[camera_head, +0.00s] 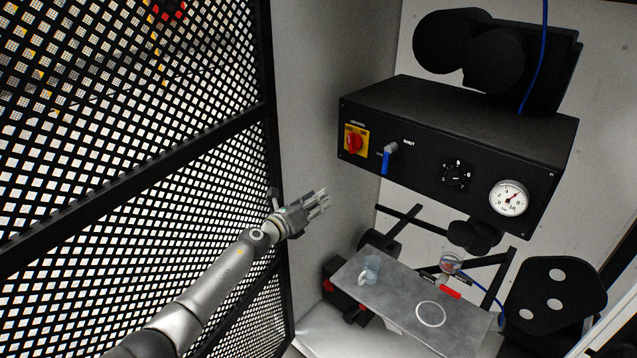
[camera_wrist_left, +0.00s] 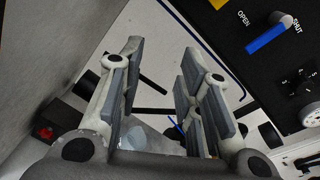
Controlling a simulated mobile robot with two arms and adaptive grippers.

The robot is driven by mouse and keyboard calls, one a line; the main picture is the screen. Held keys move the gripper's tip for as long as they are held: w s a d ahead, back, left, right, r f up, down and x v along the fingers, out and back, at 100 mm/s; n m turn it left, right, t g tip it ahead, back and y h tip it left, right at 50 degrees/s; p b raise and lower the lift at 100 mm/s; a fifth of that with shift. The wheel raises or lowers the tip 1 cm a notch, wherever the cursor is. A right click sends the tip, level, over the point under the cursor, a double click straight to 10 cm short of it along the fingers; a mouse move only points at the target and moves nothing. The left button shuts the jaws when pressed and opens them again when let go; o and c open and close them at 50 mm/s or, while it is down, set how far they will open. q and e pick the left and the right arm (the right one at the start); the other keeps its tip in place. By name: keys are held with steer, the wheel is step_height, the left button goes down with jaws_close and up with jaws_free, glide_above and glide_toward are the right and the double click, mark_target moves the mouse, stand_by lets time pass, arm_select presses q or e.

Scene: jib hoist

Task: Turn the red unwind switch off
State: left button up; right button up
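The red unwind switch (camera_head: 354,142) is a red rotary knob on a yellow plate at the left end of the black control box's (camera_head: 450,130) front face. My left gripper (camera_head: 318,203) is below and to the left of the switch, apart from it. In the left wrist view the left gripper (camera_wrist_left: 155,95) has its fingers spread with nothing between them. Only a yellow plate corner (camera_wrist_left: 217,4) shows at the top edge there; the red knob is out of that view. My right gripper is not in view.
A blue-handled valve (camera_head: 387,158), a black dial (camera_head: 456,174) and a pressure gauge (camera_head: 508,197) sit right of the switch. Below is a metal table (camera_head: 400,300) with a clear cup (camera_head: 371,268) and a ring (camera_head: 431,314). A black mesh panel (camera_head: 130,150) stands at left.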

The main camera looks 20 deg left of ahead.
arm_select(q)
steer(key=s+f+n+y, duration=0.1)
steer(key=s+f+n, duration=0.1)
steer(key=f, duration=0.4)
steer(key=s+f+n+g+y, duration=0.1)
steer(key=s+f+n, duration=0.2)
steer(key=f+n, duration=0.2)
step_height(320, 180, down, 2)
steer(key=shift+a+f, duration=0.1)
steer(key=shift+a, duration=0.35)
